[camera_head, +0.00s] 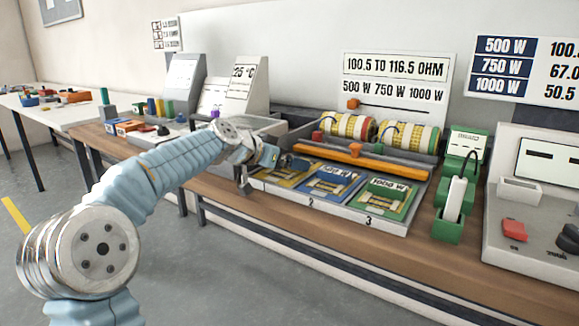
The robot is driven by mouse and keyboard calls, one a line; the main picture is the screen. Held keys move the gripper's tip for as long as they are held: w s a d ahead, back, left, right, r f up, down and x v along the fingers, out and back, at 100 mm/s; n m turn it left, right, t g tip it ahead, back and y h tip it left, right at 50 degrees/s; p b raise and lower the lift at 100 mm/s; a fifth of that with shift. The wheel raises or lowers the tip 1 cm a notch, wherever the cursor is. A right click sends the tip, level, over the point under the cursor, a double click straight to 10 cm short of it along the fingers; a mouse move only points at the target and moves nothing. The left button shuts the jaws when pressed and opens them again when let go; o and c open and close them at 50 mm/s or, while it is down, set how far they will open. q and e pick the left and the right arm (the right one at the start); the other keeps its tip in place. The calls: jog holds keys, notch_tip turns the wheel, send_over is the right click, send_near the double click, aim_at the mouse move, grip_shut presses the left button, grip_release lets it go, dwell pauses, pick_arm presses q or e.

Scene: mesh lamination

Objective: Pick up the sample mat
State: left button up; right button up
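Three flat mats lie side by side in a white tray (365,223) on the bench: a yellow one (283,177) at the left, a blue one (330,184) in the middle, and a green one (384,197) at the right. The green mat's label reads 1000 W; I cannot tell which is the sample mat. My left gripper (268,174) is at the tray's left end, over or beside the yellow mat. Its dark fingers look spread apart, and I see nothing held between them. The gripper and arm hide part of the tray's left end. My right gripper is out of view.
An orange bar (362,158) and striped rollers (348,127) are behind the tray. A green stand (450,210) with a white handheld piece is to its right, beside a grey instrument (530,230). Small coloured items (125,126) crowd the bench's left part. The bench's front strip is clear.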

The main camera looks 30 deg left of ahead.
pick_arm(q)
jog(key=c, duration=0.9)
